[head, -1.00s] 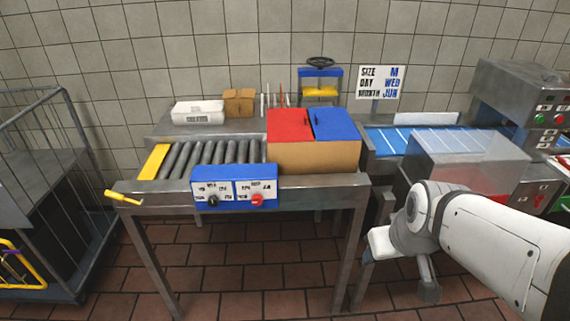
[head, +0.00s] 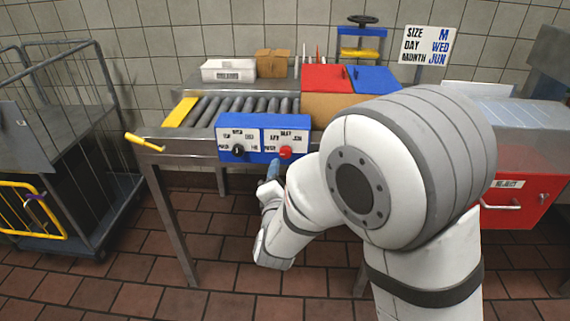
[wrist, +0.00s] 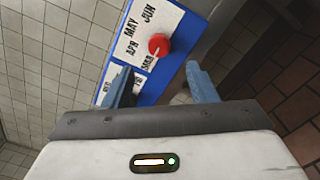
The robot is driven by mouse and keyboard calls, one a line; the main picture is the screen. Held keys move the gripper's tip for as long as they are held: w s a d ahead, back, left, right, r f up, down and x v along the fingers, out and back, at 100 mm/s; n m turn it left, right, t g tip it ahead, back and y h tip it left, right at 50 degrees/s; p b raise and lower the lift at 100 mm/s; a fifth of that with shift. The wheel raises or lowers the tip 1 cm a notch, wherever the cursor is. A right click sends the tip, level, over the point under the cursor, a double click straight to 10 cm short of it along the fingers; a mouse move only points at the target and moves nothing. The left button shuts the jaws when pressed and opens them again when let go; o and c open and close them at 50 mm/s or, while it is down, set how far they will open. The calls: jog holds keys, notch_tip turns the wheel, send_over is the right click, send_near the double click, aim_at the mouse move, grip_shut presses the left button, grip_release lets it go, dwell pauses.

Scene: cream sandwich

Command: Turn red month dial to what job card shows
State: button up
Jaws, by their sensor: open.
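The red month dial (head: 286,153) is on the right half of the blue panel (head: 250,159) at the table's front. In the wrist view the red dial (wrist: 160,44) has MAR, APR, MAY and JUN printed around it. A pale mark on its edge seems to face the MAR side. My gripper (head: 273,168) is just below and in front of the dial. In the wrist view my gripper (wrist: 163,82) is open and empty, its blue fingers spread below the dial, not touching it.
A black dial (head: 238,151) sits left of the red one. A yellow handle (head: 145,141) sticks out at the table's left corner. A wire cart (head: 60,150) stands left. A red REJECT drawer (head: 515,203) is at the right. The floor before the table is clear.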

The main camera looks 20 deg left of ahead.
aim_at(285, 155)
jog(key=x, duration=0.7)
jog(key=shift+w, duration=0.3)
jog(key=shift+c, duration=0.2)
jog(key=shift+a+b, duration=0.1)
jog(key=shift+b, duration=0.2)
jog(key=c, duration=0.9)
